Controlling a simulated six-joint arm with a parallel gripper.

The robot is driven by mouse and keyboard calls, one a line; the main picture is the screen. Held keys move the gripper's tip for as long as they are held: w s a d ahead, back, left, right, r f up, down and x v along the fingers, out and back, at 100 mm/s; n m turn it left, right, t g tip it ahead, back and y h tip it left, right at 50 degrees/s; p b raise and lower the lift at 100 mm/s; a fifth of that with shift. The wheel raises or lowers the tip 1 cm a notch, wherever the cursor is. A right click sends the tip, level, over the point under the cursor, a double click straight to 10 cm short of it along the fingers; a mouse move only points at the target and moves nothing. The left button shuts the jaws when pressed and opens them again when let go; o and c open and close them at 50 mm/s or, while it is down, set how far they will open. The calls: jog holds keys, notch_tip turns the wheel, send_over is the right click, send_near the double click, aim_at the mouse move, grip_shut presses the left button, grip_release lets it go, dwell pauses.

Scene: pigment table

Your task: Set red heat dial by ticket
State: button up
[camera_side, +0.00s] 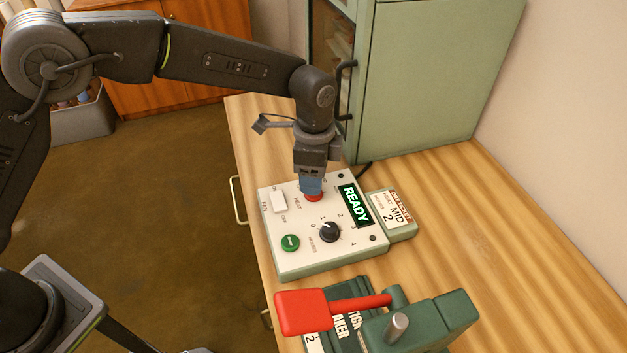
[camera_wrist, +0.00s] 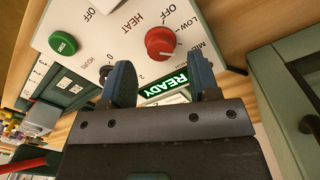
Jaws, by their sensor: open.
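The red heat dial (camera_side: 314,198) sits on the white top of the control box (camera_side: 268,236). My gripper (camera_side: 312,187) points down over the dial, and its blue fingers hide most of it in the side view. In the wrist view my gripper (camera_wrist: 162,76) is open, with nothing between its fingers. The dial (camera_wrist: 160,43) shows just past the fingertips; contact cannot be told. The ticket (camera_side: 396,213) at the box's right reads heat MID, hours 2.
The box carries a READY display (camera_side: 355,205), a black hours dial (camera_side: 329,232), a white fan switch (camera_side: 279,202) and a green button (camera_side: 290,242). A green machine with a red lever (camera_side: 302,311) stands in front. A green cabinet (camera_side: 430,80) stands behind. Bare table lies right.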

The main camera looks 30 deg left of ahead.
notch_tip(320, 180, up, 11)
jog(key=shift+w, duration=0.2)
jog(key=shift+a, duration=0.15)
dwell(0.3)
jog(key=s+a+r+n+t, duration=0.2)
jog(key=s+a+r+n, duration=0.25)
jog(key=s+a, duration=0.2)
jog(key=s+a+r+n+t, duration=0.1)
jog(key=s+a+r+n, duration=0.2)
jog(key=s+a+r, duration=0.4)
jog(key=s+a+f+n+t, duration=0.1)
jog(key=s+a+f+n, duration=0.2)
jog(key=s, duration=0.3)
jog(key=s+a+f+n+t, duration=0.2)
jog(key=s+a+f+n, duration=0.1)
jog(key=s+a+n, duration=0.1)
jog(key=shift+s+a, duration=0.85)
jog(key=shift+s, duration=0.25)
